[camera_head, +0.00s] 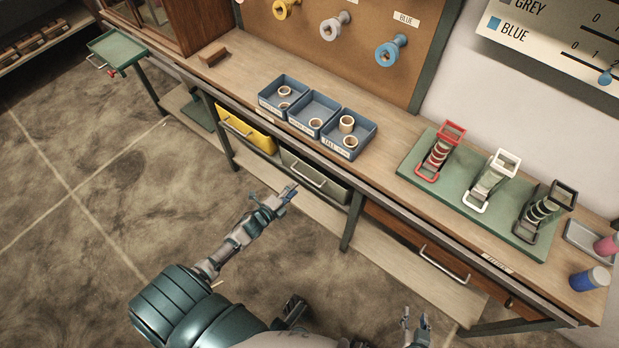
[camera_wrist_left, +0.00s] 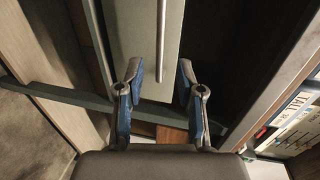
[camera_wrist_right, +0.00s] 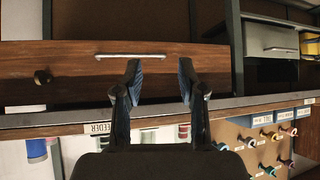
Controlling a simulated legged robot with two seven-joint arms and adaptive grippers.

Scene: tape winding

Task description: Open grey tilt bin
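The grey tilt bin (camera_head: 330,187) hangs under the workbench, right of a yellow bin, its front looking closed. Its bar handle (camera_head: 303,173) crosses the front. My left gripper (camera_head: 291,190) is just in front of the bin, near the handle. In the left wrist view the grey front (camera_wrist_left: 140,40) fills the upper middle, and the handle (camera_wrist_left: 161,45) runs between the open fingers (camera_wrist_left: 160,80); contact is not visible. My right gripper (camera_head: 416,318) is open and empty at the lower right, facing a wooden drawer in the right wrist view (camera_wrist_right: 160,78).
The yellow bin (camera_head: 245,134) is left of the grey one. A wooden drawer (camera_head: 415,240) with a bar handle and a bench leg (camera_head: 352,220) are to the right. Blue trays (camera_head: 314,112) and a green board (camera_head: 415,182) with tape stands are on the bench. Floor in front is clear.

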